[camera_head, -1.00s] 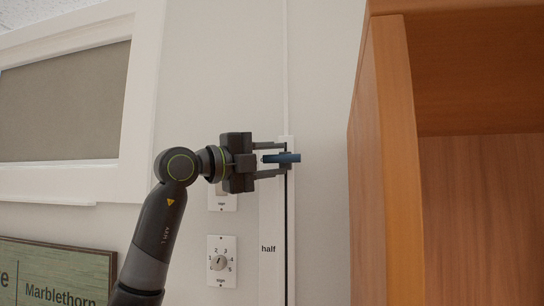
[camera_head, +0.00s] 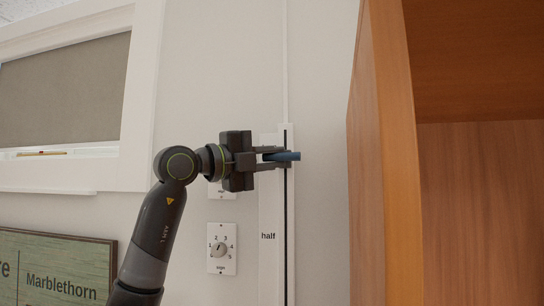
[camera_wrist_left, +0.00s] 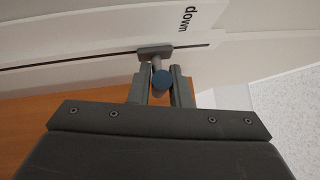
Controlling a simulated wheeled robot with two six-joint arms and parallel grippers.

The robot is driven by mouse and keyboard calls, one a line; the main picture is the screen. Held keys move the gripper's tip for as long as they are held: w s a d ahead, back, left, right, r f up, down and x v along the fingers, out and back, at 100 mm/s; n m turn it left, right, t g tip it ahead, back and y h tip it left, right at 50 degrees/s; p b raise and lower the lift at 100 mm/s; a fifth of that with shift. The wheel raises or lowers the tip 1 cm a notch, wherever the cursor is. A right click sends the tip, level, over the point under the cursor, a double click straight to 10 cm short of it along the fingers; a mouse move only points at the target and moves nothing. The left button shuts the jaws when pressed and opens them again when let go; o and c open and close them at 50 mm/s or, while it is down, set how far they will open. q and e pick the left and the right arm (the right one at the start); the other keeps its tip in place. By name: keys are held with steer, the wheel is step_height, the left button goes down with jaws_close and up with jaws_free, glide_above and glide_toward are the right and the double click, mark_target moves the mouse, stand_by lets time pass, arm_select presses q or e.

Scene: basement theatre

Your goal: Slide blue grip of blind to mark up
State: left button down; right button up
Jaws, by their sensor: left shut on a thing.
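The blue grip (camera_head: 290,156) sticks out from a dark slot in a white wall track (camera_head: 270,205). It sits near the track's upper end, well above the printed "half". My left gripper (camera_head: 282,158) comes in from the left and is shut on the grip. The left wrist view shows the grip's round blue end (camera_wrist_left: 161,80) between the two fingers (camera_wrist_left: 161,88), with the word "down" (camera_wrist_left: 187,18) beside the slot. No "up" mark shows. The grey blind (camera_head: 70,95) hangs in the window at left, with a narrow gap under its lower edge. My right gripper is not in view.
A wooden cabinet (camera_head: 385,170) stands close at right of the track. A white dial plate (camera_head: 222,248) is on the wall below my left gripper, and another plate is partly hidden behind it. A "Marblethorn" sign (camera_head: 60,275) is at lower left.

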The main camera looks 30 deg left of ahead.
arm_select(q)
step_height(320, 180, down, 37)
steer(key=b, duration=2.8)
steer(key=shift+r, duration=0.2)
steer(key=shift+d+f, duration=0.1)
steer(key=c, duration=1.4)
jaws_free()
steer(key=shift+o, duration=0.2)
